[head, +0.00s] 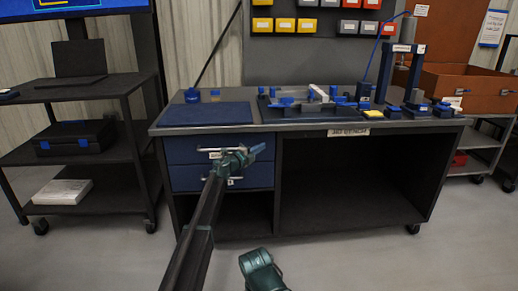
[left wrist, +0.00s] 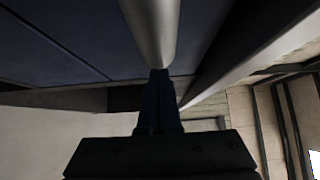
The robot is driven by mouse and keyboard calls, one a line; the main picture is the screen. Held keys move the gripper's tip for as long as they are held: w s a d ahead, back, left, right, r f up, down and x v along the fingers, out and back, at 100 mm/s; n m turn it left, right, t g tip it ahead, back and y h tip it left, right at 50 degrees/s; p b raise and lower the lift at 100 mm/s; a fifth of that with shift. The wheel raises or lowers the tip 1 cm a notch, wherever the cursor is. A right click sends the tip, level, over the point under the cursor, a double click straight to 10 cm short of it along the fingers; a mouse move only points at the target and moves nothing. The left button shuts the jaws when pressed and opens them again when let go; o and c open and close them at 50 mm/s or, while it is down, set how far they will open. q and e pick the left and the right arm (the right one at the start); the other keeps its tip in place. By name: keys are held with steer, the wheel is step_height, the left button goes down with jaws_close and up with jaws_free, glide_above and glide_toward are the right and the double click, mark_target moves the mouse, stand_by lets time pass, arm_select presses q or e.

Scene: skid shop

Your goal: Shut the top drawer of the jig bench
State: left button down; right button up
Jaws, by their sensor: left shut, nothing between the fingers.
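The jig bench (head: 350,131) stands ahead in the head view, with two blue drawers at its left. The top drawer (head: 185,150) has a pale bar handle; how far it stands out is hard to tell from this angle. The lower drawer (head: 190,178) is under it. My left gripper (head: 257,149) is shut and empty, in front of the top drawer's right part. In the left wrist view its fingers (left wrist: 160,78) are together, close to a pale metal bar (left wrist: 150,25); whether they touch is unclear.
Blue fixtures and a yellow block (head: 373,114) sit on the bench top, with a blue mat (head: 205,114) at left. A dark shelf cart (head: 75,155) stands left of the bench. An orange-brown case (head: 470,88) is at right. The floor ahead is clear.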

arm_select(q)
steer(key=s+a+n+t+y, duration=0.5)
steer(key=s+a+n+y, duration=0.6)
steer(key=s+a, duration=0.4)
steer(key=s+a+f+n+g+y+p, duration=0.1)
steer(key=s+a+f+n+g+y, duration=0.35)
steer(key=s+f+n, duration=0.45)
steer(key=s+d+f+n+g, duration=0.1)
steer(key=s+f+g, duration=0.35)
steer(key=s, duration=0.75)
steer(key=s+d+f+n+g+h+p, duration=0.1)
steer(key=s+f+g, duration=0.3)
steer(key=s, duration=0.7)
steer(key=s+f+n+g, duration=0.15)
steer(key=s+g, duration=0.35)
steer(key=s, duration=0.7)
step_height(320, 180, up, 37)
steer(key=p, duration=3.8)
steer(key=shift+w+d, duration=0.15)
steer(key=shift+d, duration=0.1)
arm_select(e)
step_height(320, 180, up, 40)
steer(key=a, duration=0.1)
steer(key=shift+s, duration=0.15)
arm_select(q)
steer(key=shift+h, duration=0.25)
